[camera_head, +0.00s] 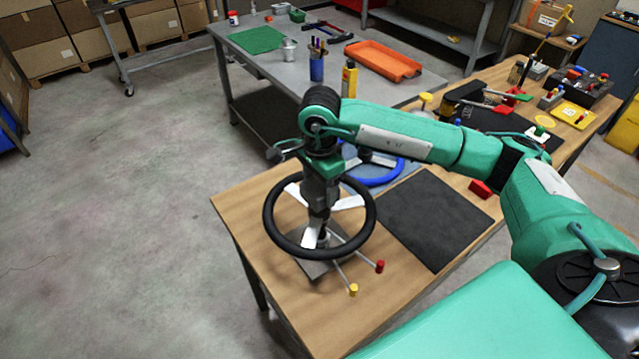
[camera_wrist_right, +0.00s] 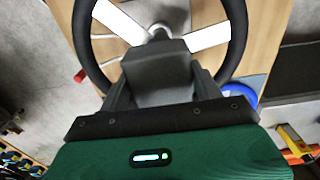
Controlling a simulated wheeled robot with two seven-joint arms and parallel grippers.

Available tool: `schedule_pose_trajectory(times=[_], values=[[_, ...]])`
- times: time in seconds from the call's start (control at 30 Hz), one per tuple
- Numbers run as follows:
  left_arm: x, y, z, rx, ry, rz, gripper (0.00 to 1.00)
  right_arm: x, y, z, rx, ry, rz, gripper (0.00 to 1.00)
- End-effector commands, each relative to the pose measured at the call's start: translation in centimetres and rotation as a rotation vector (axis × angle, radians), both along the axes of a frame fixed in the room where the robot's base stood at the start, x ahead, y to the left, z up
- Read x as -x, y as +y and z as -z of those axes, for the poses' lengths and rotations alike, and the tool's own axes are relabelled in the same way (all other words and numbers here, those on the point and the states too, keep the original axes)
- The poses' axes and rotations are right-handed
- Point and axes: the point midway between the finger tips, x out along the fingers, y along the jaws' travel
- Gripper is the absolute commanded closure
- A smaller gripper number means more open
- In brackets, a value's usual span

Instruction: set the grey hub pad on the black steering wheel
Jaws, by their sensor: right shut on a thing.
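The black steering wheel (camera_head: 269,213) has white spokes and sits on a stand near the wooden table's left end; its rim also shows in the wrist view (camera_wrist_right: 237,40). My right gripper (camera_head: 318,212) points down over the wheel's middle. In the wrist view its fingers are shut on the grey hub pad (camera_wrist_right: 157,62), a blocky grey piece. The pad lies in front of the wheel's centre there and hides part of the hub. I cannot tell whether pad and hub touch. In the head view the gripper mostly hides the pad. My left gripper is not in view.
Two rods with a yellow knob (camera_head: 353,290) and a red knob (camera_head: 380,266) stick out below the wheel. A blue wheel (camera_head: 397,172) lies behind my right arm. A dark mat (camera_head: 435,217) and a red block (camera_head: 480,188) lie to the right. The table's front left is clear.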

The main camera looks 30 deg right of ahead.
Motion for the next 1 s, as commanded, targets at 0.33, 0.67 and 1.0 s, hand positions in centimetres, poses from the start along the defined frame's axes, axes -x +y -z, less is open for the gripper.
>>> schedule_pose_trajectory(times=[0.33,0.67,1.0], values=[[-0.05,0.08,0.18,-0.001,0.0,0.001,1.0,-0.01,0.02,0.03,0.0,0.0,0.0,0.58],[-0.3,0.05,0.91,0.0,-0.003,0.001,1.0,-0.02,0.04,0.01,0.0,-0.001,0.0,0.58],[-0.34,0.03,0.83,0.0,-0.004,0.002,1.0,-0.01,0.04,-0.04,0.0,0.0,0.0,0.58]])
